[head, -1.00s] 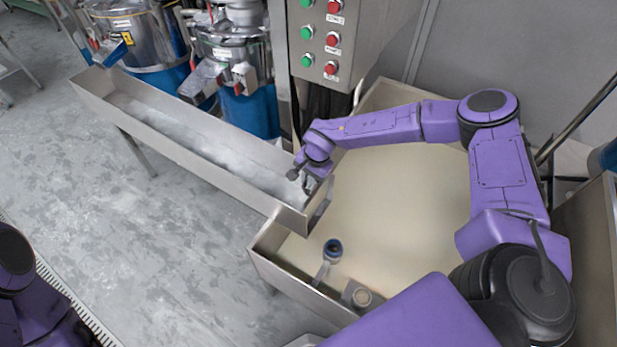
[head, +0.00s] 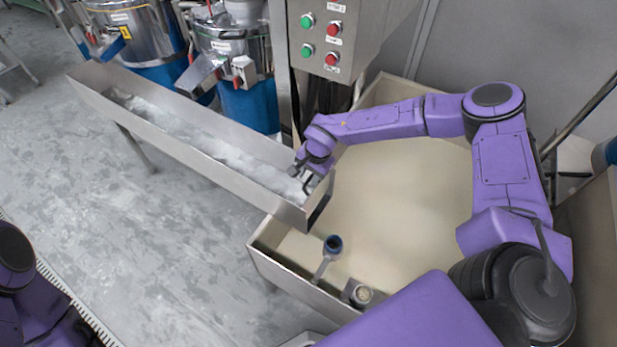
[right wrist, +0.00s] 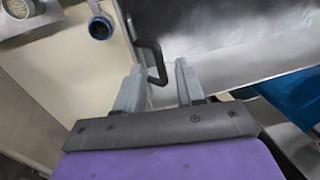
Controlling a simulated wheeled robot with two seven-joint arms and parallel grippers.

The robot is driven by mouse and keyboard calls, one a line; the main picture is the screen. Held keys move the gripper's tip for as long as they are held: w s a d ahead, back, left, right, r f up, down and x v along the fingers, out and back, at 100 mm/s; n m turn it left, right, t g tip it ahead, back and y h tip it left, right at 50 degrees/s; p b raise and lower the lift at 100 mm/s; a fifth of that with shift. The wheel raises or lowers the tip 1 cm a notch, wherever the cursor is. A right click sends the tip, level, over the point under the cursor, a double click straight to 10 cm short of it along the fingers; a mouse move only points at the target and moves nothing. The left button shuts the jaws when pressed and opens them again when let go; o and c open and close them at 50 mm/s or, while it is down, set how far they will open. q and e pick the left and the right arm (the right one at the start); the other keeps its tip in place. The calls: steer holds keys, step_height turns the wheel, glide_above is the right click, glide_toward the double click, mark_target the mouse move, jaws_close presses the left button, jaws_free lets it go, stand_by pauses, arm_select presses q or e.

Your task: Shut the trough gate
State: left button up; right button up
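The long metal trough (head: 190,150) runs from the upper left to the cream-coloured bin, with whitish material along its floor. Its gate (head: 320,200) is a dark plate at the right end, over the bin's edge. The gate appears to be across or close to the trough's end; I cannot tell if it is fully seated. My right gripper (head: 308,180) is at this end. In the right wrist view its two fingers (right wrist: 158,68) are apart, with the gate's black bent handle (right wrist: 153,60) between their tips. My left gripper is out of view.
The bin (head: 400,220) lies below the gate, with a blue-topped part (head: 333,246) on a bracket at its front edge. A button panel (head: 325,35) and the grinders (head: 240,70) stand behind the trough. The floor in front is clear.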

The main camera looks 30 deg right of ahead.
steer(key=a+v, duration=0.1)
steer(key=v, duration=0.7)
steer(key=shift+s+d+r+b, duration=0.15)
steer(key=shift+d+r+b, duration=0.2)
steer(key=shift+d+r, duration=0.15)
steer(key=shift+f, duration=0.15)
